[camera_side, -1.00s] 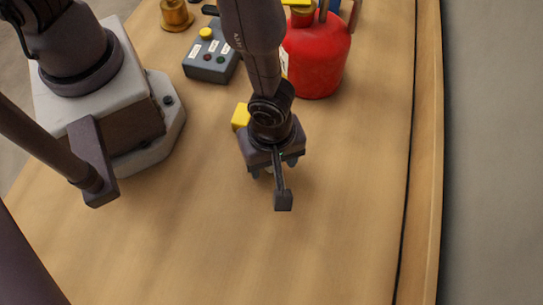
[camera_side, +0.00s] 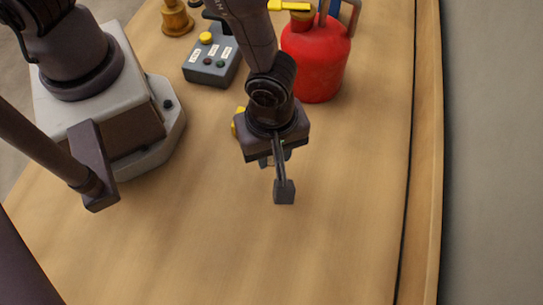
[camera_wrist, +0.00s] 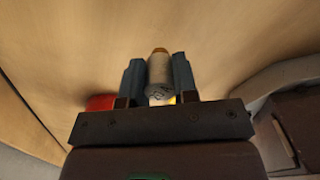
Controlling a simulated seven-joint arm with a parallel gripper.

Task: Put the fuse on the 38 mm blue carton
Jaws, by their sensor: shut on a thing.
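My gripper (camera_wrist: 159,82) is shut on the fuse (camera_wrist: 160,76), a pale grey cylinder with a copper-coloured end and dark markings, held between two blue-grey fingers in the wrist view. In the side view, my gripper (camera_side: 273,160) hangs over the bare middle of the table, and the wrist largely hides the fuse. I cannot make out the 38 mm blue carton for certain. A blue thing (camera_side: 334,8) shows at the top edge behind the red can, too cut off to identify.
A red can (camera_side: 314,68) stands behind and right of my gripper. A grey button box (camera_side: 212,60) and a brass-coloured piece (camera_side: 176,17) stand at the back. A yellow thing (camera_side: 239,122) is partly hidden behind my wrist. The table's front and right are clear.

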